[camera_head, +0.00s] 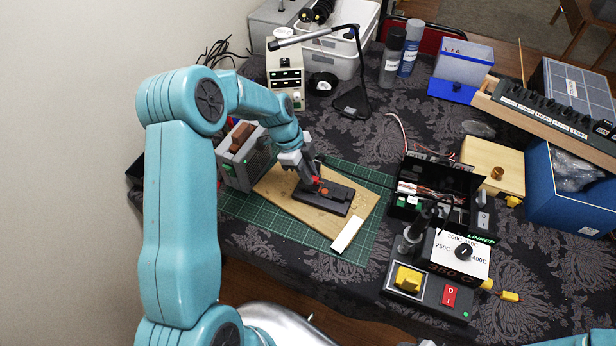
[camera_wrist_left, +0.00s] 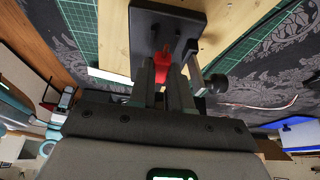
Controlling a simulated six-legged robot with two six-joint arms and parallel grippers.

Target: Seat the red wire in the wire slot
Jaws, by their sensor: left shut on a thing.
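My left gripper (camera_head: 311,178) reaches down over a black fixture (camera_head: 335,205) on a wooden board. It is shut on a small red piece, which I take to be the red wire (camera_head: 316,181). In the left wrist view the red wire (camera_wrist_left: 162,66) shows between the fingers, its far end against or just above the black fixture (camera_wrist_left: 150,22). An orange-red spot shows on the fixture beside the gripper. The wire slot cannot be made out, and I cannot tell whether the wire is in it. My right gripper is not in view.
The wooden board (camera_head: 275,188) lies on a green cutting mat (camera_head: 262,222), with a white strip (camera_head: 347,235) at its front. A grey box (camera_head: 240,165) stands left. A black open case (camera_head: 435,190) and a soldering station (camera_head: 458,255) stand right. A lamp (camera_head: 352,101) stands behind.

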